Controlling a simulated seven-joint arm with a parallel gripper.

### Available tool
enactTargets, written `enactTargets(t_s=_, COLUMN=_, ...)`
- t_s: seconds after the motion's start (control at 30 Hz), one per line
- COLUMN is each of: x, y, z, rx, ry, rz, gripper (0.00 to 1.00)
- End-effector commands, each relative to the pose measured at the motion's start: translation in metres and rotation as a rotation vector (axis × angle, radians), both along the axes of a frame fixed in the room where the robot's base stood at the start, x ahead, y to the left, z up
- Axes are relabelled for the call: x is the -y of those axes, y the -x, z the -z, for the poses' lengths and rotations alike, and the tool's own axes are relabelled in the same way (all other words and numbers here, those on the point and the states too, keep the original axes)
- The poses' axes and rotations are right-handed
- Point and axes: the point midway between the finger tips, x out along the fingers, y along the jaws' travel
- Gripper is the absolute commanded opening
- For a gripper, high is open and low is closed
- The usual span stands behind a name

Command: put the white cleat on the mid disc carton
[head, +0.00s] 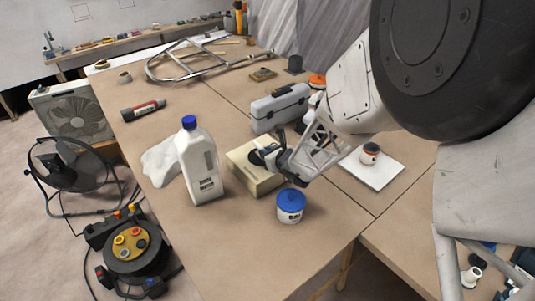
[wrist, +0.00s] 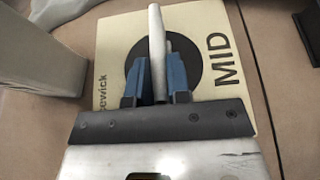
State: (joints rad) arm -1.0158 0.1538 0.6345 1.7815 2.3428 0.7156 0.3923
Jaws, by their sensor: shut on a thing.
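The mid disc carton (head: 259,184) is a flat cream box on the bench, between the white bottle and the blue-lidded tub. In the wrist view the carton (wrist: 112,50) shows a black disc print and the word MID. The white cleat (wrist: 157,32), a slim pale bar, is between the blue fingers of my gripper (wrist: 154,82), which is shut on it, over the black disc. In the head view my gripper (head: 270,157) is low over the carton's top, and I cannot make out the cleat there. I cannot tell whether the cleat touches the carton.
A white bottle (head: 200,165) with a blue cap stands close left of the carton. A blue-lidded tub (head: 290,207) stands in front at right. A grey toolbox (head: 280,108) is behind. A white board (head: 372,169) bearing a small jar (head: 370,154) lies right. The bench's front is clear.

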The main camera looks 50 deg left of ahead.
Motion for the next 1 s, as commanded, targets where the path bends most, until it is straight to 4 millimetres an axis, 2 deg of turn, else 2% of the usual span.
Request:
enactTargets(t_s=0.43, x=-0.0001, y=0.0000, z=0.0033, rx=0.000, ry=-0.001, rz=0.000, gripper=0.00)
enactTargets(t_s=0.47, x=-0.0001, y=0.0000, z=0.0035, rx=0.000, ry=-0.001, rz=0.000, gripper=0.19)
enactTargets(t_s=0.6, x=-0.0002, y=0.0000, z=0.0032, rx=0.000, ry=-0.001, rz=0.000, gripper=0.40)
enactTargets(t_s=0.63, x=-0.0002, y=0.0000, z=0.0032, rx=0.000, ry=-0.001, rz=0.000, gripper=0.43)
enactTargets(t_s=1.0, x=-0.0002, y=0.0000, z=0.0011, rx=0.001, ry=-0.001, rz=0.000, gripper=0.43)
